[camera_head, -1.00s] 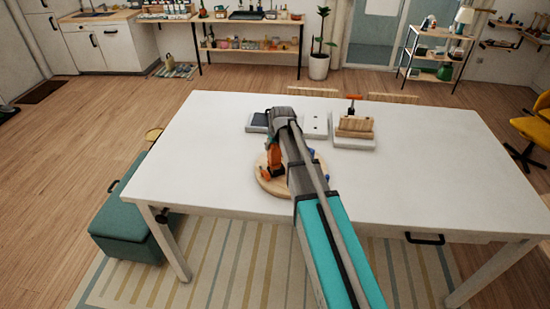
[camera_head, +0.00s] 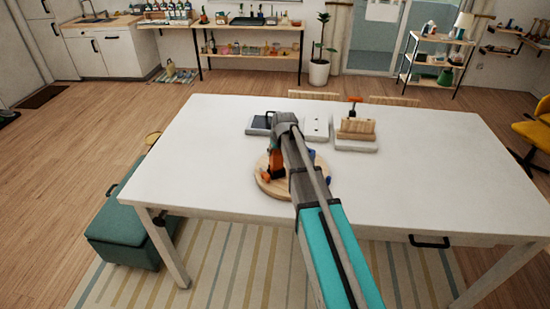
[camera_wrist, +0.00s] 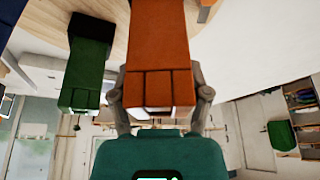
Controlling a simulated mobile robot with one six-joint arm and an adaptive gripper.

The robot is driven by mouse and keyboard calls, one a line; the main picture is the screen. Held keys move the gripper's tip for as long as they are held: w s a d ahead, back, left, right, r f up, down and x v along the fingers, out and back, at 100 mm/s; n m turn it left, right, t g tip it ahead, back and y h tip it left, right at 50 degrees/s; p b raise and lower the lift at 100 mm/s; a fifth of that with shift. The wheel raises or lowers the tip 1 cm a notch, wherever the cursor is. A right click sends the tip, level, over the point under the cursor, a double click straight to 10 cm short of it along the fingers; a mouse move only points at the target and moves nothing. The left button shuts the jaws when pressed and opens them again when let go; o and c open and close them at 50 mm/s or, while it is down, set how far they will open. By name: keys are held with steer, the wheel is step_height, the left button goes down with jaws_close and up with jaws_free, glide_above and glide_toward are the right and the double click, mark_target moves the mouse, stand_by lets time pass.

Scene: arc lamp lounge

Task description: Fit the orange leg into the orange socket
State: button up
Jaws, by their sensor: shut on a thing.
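The orange leg (camera_wrist: 160,50) fills the top centre of the wrist view, between the two fingers of my gripper (camera_wrist: 158,96), which is shut on it. In the head view the orange leg (camera_head: 276,164) shows beside my arm, above the round wooden disc (camera_head: 266,184) on the table. The disc (camera_wrist: 119,42) also shows behind the leg in the wrist view. A green leg (camera_wrist: 86,70) stands from the disc to the left of the orange one. The orange socket is hidden, so I cannot tell whether the leg is in it.
On the white table (camera_head: 440,160), a dark-topped tray (camera_head: 258,124), a white plate with holes (camera_head: 316,128) and a wooden block (camera_head: 356,128) sit behind the disc. Blue parts (camera_head: 322,180) show right of my arm. The table's right side is clear. A teal bench (camera_head: 125,225) stands left.

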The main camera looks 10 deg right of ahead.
steer(key=shift+w+f+b, duration=0.1)
steer(key=shift+f+b, duration=0.3)
steer(key=shift+f, duration=0.3)
steer(key=o, duration=1.4)
steer(key=shift+r, duration=0.2)
steer(key=p+v, duration=1.1)
steer(key=shift+r, duration=0.25)
